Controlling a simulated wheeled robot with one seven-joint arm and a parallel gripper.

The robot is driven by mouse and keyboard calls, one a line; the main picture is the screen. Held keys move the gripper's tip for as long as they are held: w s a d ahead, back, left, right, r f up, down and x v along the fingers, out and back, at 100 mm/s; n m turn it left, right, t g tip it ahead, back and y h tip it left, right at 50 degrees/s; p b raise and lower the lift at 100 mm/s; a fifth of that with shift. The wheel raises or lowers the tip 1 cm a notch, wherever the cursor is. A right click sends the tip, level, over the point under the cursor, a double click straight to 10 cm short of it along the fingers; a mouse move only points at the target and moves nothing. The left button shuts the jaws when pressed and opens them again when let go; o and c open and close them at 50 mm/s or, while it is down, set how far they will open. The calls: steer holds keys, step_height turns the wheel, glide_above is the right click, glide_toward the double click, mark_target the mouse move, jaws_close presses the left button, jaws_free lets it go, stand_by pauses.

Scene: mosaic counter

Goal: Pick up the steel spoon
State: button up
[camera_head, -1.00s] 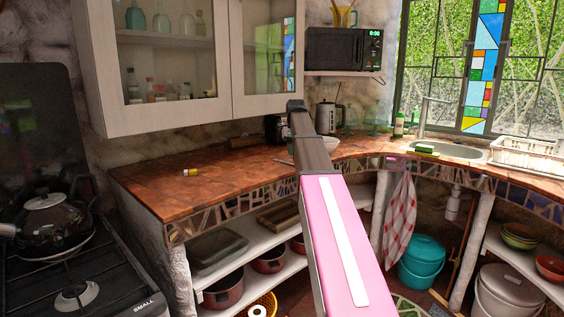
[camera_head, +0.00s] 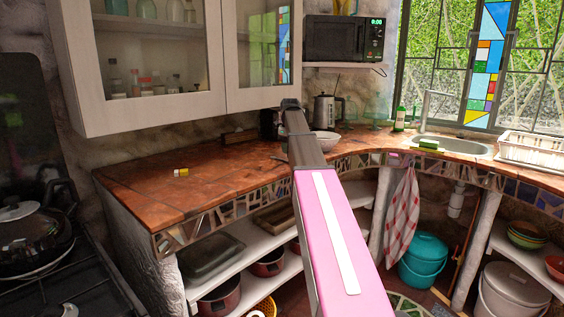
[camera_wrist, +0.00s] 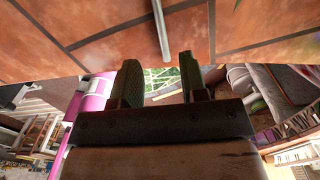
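A thin steel handle, which looks like the steel spoon (camera_wrist: 161,28), lies on the terracotta-tiled counter in the wrist view, at the top middle; the rest of it is cut off by the frame. My gripper (camera_wrist: 160,78) is open and empty, its two dark fingers apart. The handle's near end lies ahead of the gap between the fingertips, apart from them. In the head view my pink and dark arm reaches toward the counter (camera_head: 150,195) and hides my gripper. I cannot clearly make out the spoon there.
A white bowl (camera_head: 325,142) and a kettle (camera_head: 324,110) stand just beyond my arm. A wall cabinet (camera_head: 150,112) hangs above. The stove (camera_head: 85,280) is at left.

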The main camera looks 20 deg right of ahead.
steer(key=f, duration=0.5)
steer(key=shift+d+f, duration=0.1)
steer(key=shift+d, duration=0.1)
jaws_close()
